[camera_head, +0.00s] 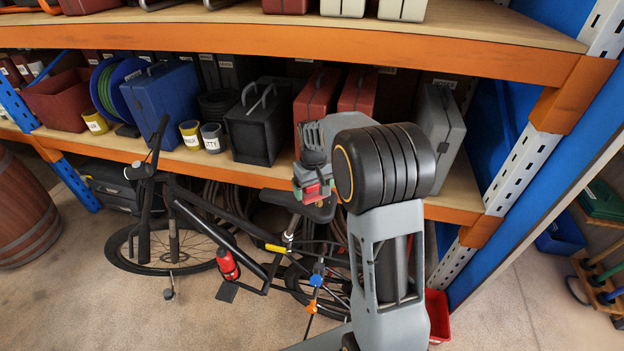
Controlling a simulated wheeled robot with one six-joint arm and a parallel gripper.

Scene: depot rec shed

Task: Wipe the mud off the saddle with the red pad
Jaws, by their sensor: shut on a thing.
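A black bicycle (205,215) stands on the floor in front of the shelving. Its dark saddle (322,212) is partly hidden behind my arm and under my gripper. My gripper (313,186) points down over the saddle and is shut on the red pad (312,192). The pad is at or just above the saddle top; I cannot tell whether they touch. No mud can be made out on the part of the saddle that shows.
The orange-edged shelf (100,143) behind the bicycle holds a blue case (165,100), a black box (258,130) and red cases. A barrel (25,215) stands at left. A red bin (438,315) is beside my arm. Floor at front left is clear.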

